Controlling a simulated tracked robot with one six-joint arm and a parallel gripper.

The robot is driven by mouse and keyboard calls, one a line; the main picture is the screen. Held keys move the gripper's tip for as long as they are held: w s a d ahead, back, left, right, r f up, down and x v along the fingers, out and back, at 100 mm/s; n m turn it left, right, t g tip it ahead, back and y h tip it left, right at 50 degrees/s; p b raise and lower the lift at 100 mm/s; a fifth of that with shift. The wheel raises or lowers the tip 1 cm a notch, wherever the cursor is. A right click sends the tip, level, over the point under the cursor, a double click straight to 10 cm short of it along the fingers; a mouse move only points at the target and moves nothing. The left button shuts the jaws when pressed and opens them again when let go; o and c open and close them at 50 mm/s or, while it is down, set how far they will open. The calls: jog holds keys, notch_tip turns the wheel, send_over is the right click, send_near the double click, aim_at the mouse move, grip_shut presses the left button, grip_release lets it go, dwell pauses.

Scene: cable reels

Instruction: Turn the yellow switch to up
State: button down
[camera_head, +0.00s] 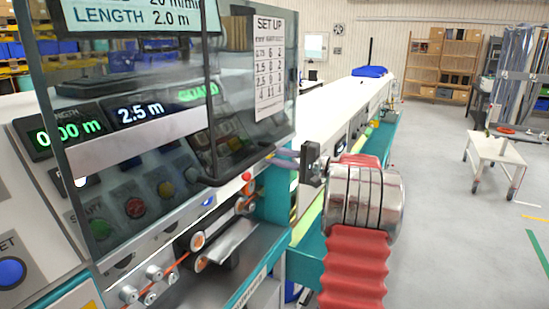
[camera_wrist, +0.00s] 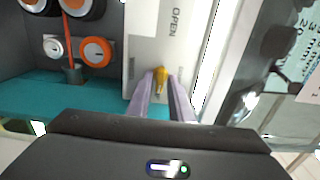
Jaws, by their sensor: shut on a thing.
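The yellow switch (camera_wrist: 161,75) shows in the wrist view as a small knob on a white panel (camera_wrist: 142,40) with sideways lettering that reads OPEN. My gripper (camera_wrist: 160,88) has its two grey-purple fingers on either side of it, shut on it. The knob's long side runs roughly along the fingers in this view. Which marked position it points to cannot be told. In the head view my gripper (camera_head: 284,157) reaches left to the machine beside the clear guard, and the switch is hidden there.
A transparent guard (camera_head: 275,120) covers a control panel with buttons and displays. Orange-rimmed rollers (camera_wrist: 96,51) and a red cable (camera_wrist: 72,30) lie left of the switch in the wrist view. A white trolley (camera_head: 495,152) stands on open floor at the right.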

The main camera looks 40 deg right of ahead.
jog(key=shift+d+f, duration=0.15)
jog(key=shift+f, duration=0.05)
jog(key=c, duration=1.9)
grip_release()
jog(key=shift+o, duration=0.3)
jog(key=shift+r, duration=0.1)
jog(key=v, duration=1.3)
jog(key=shift+s, duration=0.4)
